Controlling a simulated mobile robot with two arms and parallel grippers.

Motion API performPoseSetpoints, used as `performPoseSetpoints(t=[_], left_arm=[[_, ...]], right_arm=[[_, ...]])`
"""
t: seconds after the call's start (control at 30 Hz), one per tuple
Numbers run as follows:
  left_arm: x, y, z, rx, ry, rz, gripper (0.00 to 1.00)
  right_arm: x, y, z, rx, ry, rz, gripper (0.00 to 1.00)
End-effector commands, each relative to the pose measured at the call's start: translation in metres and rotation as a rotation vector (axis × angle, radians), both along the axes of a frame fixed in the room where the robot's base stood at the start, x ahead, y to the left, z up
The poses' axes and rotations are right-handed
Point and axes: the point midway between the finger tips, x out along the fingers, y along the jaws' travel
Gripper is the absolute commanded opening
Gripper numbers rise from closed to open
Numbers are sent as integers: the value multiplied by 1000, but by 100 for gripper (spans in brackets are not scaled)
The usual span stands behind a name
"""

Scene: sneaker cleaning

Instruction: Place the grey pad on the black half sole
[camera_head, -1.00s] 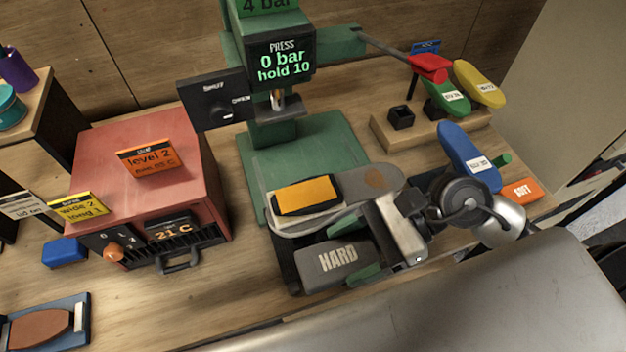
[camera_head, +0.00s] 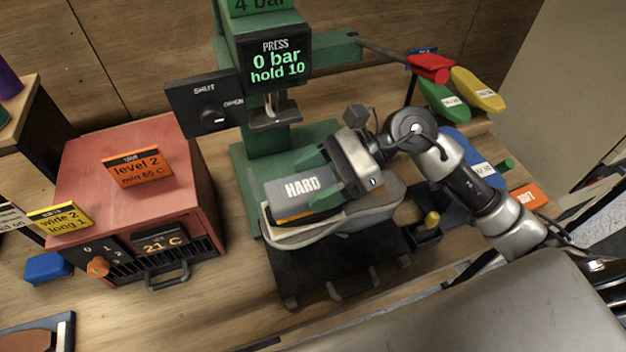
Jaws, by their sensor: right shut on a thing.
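The grey pad (camera_head: 285,194), marked HARD, is held flat in my right gripper (camera_head: 314,181). The gripper's green fingers are shut on its two sides. The pad is over the front of a grey, upturned shoe (camera_head: 368,208) on the green press. Between pad and shoe, an orange-topped piece (camera_head: 290,220) with a dark edge shows as a thin strip; the pad covers most of it. I cannot tell whether that dark edge is the black half sole, or whether the pad touches the piece. My left gripper is not in view.
The press head (camera_head: 274,110) hangs just behind the pad; its screen reads 0 bar. A red heater box (camera_head: 130,195) stands at left. A black tray (camera_head: 335,275) with handles is in front. Coloured soles and a blue piece (camera_head: 480,160) are at right, near my arm.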

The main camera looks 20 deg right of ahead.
Motion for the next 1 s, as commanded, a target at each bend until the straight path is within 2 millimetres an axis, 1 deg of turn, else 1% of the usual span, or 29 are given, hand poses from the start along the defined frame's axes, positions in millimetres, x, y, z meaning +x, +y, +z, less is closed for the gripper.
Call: performPoseSetpoints(t=[0.03, 0.17, 0.3, 0.4, 0.5, 0.67, 0.8, 0.83, 0.97, 1.0], left_arm=[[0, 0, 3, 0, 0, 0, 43], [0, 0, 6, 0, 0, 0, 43], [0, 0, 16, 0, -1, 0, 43], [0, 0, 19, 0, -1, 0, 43], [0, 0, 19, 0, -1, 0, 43], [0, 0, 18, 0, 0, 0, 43], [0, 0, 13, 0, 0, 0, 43], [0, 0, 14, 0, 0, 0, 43], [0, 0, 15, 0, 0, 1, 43], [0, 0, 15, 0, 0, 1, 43]], right_arm=[[6, 1, 2, 2, 0, 0, 38], [11, 1, -2, 2, 3, 1, 38], [11, 1, -21, 2, 8, 0, 38], [11, 1, -32, 2, 4, 1, 38], [11, 1, -36, 1, 0, 1, 38], [11, 1, -36, 1, -1, 1, 38], [11, 1, -39, 0, -1, 1, 38], [11, 1, -39, 0, -1, 1, 69], [11, 1, -38, 0, 0, 1, 89], [11, 1, -38, 0, 0, 1, 91]])
